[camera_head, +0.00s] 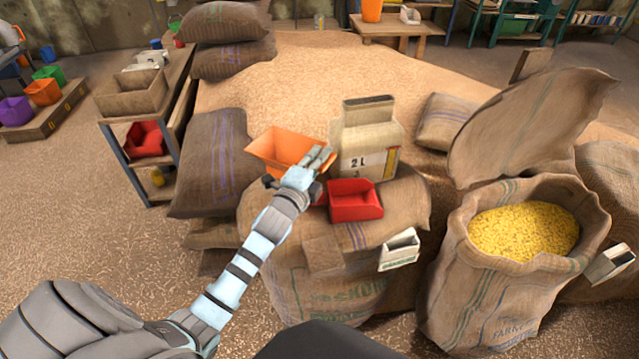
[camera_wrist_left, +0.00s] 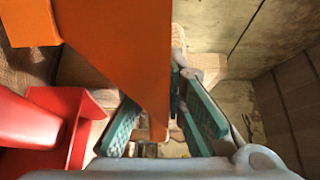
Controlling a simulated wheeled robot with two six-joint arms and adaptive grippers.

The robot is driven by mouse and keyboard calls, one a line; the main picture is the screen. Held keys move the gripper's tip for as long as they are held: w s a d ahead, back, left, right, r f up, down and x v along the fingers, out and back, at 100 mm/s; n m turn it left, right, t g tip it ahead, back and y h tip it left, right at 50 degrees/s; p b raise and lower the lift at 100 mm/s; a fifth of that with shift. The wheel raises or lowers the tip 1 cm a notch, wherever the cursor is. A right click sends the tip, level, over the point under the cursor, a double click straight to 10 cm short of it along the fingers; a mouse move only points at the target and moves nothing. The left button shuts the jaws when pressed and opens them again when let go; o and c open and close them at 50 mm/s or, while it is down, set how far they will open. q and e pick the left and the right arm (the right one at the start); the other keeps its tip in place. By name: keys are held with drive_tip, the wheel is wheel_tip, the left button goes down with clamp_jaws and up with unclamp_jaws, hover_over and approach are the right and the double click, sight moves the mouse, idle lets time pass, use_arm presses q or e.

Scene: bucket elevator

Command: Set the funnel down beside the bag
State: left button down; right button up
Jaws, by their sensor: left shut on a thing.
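The orange funnel (camera_head: 275,146) is in my left gripper (camera_head: 316,165), above the closed burlap sack (camera_head: 340,285) in the middle. In the left wrist view the funnel (camera_wrist_left: 115,45) is large, with its lower part between the teal finger pads of my left gripper (camera_wrist_left: 160,125). I cannot tell whether it touches anything below. An open burlap bag (camera_head: 490,295) full of yellow grain stands to the right, its flap raised behind it. My right gripper is not in view.
A red bin (camera_head: 354,200) and a "2 L" carton-like container (camera_head: 368,145) sit on the middle sack, close to my gripper. A white scoop-like box (camera_head: 400,250) is at its front. Stacked sacks (camera_head: 213,165) stand left. Bare floor (camera_head: 90,215) lies further left.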

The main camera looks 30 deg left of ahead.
use_arm(q)
wheel_tip(320, 180, down, 5)
drive_tip(key=b, duration=0.3)
drive_tip(key=shift+r, duration=0.3)
drive_tip(key=c, duration=1.9)
unclamp_jaws()
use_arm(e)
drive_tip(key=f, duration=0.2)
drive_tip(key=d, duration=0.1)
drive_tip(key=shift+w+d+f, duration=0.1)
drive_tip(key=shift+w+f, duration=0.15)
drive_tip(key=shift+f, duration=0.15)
